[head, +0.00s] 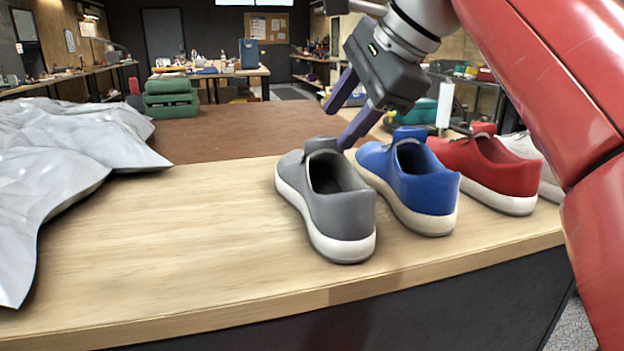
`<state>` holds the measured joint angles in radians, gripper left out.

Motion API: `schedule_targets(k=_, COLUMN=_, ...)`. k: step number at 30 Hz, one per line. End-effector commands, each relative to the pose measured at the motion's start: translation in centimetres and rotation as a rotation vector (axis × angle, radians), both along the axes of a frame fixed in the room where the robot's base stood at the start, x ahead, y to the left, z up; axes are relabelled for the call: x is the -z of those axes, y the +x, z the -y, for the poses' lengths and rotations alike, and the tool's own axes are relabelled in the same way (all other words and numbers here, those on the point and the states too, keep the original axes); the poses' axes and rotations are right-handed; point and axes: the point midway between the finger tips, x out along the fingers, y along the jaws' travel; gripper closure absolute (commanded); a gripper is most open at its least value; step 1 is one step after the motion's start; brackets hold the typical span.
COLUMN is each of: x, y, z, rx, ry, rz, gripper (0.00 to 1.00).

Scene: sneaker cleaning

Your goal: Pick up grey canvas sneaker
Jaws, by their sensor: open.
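The grey canvas sneaker (345,209) stands upright on the wooden table in the head view, near the front edge. It has a white sole, and its dark opening faces up. It is the leftmost shoe in a row. My gripper (336,122) is open and empty. It hangs above and behind the grey and blue sneakers, tilted down to the left. One finger's tip shows close to the grey sneaker's tongue; I cannot tell whether it touches.
A blue sneaker (420,190) stands close to the grey one's right. A red sneaker (500,183) and a partly hidden white sneaker (526,148) stand farther right. Crumpled silver sheeting (60,150) covers the table's left end. The wooden table (190,240) is bare between sheeting and shoes.

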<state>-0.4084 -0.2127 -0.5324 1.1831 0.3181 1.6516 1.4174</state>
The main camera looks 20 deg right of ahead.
Motion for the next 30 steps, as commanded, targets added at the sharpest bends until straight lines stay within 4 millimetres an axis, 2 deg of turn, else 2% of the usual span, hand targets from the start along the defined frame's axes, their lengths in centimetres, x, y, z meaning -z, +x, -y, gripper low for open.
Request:
schedule_targets(k=15, x=5.5, y=3.5, z=-2.0, rx=-0.003, ry=-0.002, rz=-0.001, gripper=0.53)
schedule_targets(k=24, x=5.8, y=3.8, z=-2.2, rx=-0.001, ry=-0.002, rz=0.001, gripper=0.53)
schedule_targets(k=26, x=5.8, y=3.8, z=-2.2, rx=-0.001, ry=-0.002, rz=0.001, gripper=0.58)
schedule_targets(k=30, x=5.8, y=3.8, z=-2.2, rx=-0.001, ry=-0.002, rz=0.001, gripper=0.77)
